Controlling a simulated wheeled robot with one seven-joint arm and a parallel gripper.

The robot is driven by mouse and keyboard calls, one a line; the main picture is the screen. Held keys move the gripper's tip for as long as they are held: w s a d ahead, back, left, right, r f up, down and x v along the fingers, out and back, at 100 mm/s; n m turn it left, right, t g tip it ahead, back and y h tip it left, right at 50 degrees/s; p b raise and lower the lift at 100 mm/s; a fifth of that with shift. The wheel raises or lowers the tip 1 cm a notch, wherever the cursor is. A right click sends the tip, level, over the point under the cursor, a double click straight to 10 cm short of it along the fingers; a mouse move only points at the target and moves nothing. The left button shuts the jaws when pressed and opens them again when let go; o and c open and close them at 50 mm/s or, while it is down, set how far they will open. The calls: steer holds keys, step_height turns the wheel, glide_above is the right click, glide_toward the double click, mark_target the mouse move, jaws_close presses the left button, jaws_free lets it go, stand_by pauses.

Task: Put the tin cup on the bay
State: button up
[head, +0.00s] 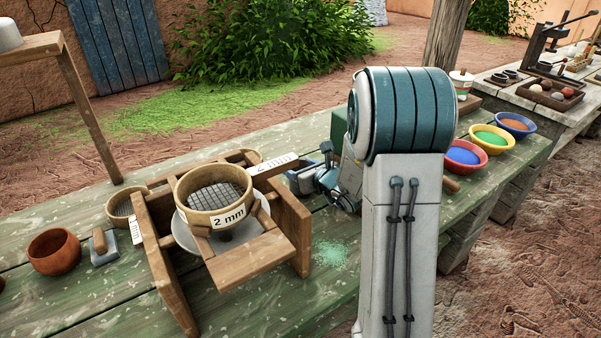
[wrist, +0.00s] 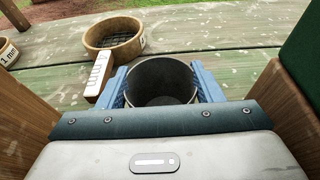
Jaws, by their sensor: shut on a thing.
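The tin cup (wrist: 162,78) is a dark grey, round, open-topped cup, seen from above in the wrist view. My gripper (wrist: 160,70) is shut on it, with one blue finger on either side. In the head view my gripper (head: 308,174) is low over the green bench, right of the wooden sieve stand, partly hidden by my arm. The cup is hard to make out there. Whether the cup touches the bench is unclear. I cannot clearly identify the bay in either view.
A 2 mm sieve (head: 214,202) sits on the wooden stand (head: 250,262). Another sieve (wrist: 112,34) lies beyond the cup, its tagged handle (wrist: 101,72) close to my left finger. A dark green object (wrist: 304,42) stands to the right. Coloured powder bowls (head: 466,156) are farther right.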

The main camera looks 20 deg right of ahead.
steer(key=shift+f, duration=0.45)
steer(key=shift+f, duration=0.2)
steer(key=o, duration=1.1)
steer(key=shift+c, duration=0.2)
steer(key=shift+r, duration=0.1)
